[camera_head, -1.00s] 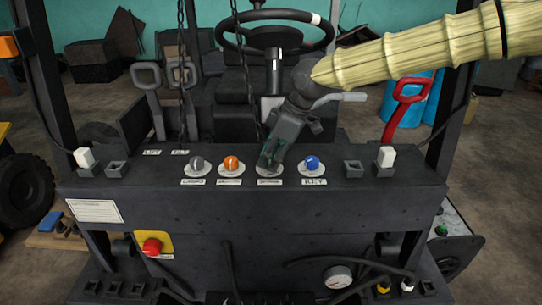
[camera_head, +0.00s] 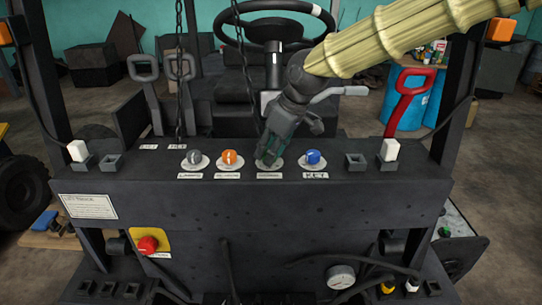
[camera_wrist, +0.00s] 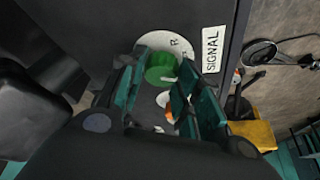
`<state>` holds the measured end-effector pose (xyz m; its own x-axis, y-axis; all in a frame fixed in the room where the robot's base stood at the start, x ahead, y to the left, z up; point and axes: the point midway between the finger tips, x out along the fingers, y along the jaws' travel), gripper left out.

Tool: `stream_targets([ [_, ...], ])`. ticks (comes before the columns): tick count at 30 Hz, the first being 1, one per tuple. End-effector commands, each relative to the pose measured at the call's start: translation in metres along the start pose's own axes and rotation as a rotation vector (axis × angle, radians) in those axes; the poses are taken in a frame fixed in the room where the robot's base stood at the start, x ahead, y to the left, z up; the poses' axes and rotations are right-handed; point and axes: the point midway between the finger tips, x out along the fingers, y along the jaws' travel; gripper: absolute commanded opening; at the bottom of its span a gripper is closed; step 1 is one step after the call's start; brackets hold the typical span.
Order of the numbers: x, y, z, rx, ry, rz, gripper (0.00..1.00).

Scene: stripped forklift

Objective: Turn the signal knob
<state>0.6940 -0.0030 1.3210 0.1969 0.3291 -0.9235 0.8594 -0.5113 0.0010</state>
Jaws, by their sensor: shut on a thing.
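The green signal knob (camera_wrist: 160,68) sits on a round white plate beside a label reading SIGNAL (camera_wrist: 213,48) in the wrist view. My gripper (camera_wrist: 158,82) has its teal fingers on either side of the knob and is shut on it. In the head view my gripper (camera_head: 268,160) reaches down to the dark panel (camera_head: 250,210), between the orange knob and the blue knob. Its fingers hide most of the signal knob there; part of the white plate and its label (camera_head: 270,176) show below them.
A grey knob (camera_head: 194,158) and an orange knob (camera_head: 230,158) stand left of my gripper, a blue knob (camera_head: 313,158) right. A grey lever (camera_head: 340,93) and the steering wheel (camera_head: 272,30) are behind. A red emergency button (camera_head: 148,244) is on the lower front.

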Motion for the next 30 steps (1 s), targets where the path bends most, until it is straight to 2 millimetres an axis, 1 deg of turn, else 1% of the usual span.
stream_targets([
  [1, 0.0031, 0.0001, 0.0014, 0.031, -0.003, 0.019, 0.1],
  [9, 0.0023, -0.0007, 0.0008, 0.214, -0.002, 0.093, 0.1],
  [15, 0.0014, -0.0009, 0.0005, 0.311, -0.001, 0.132, 0.1],
  [21, 0.0011, -0.0012, 0.0002, 0.367, -0.001, 0.153, 0.09],
  [30, 0.0002, -0.0009, 0.0001, 0.391, -0.001, 0.161, 0.1],
])
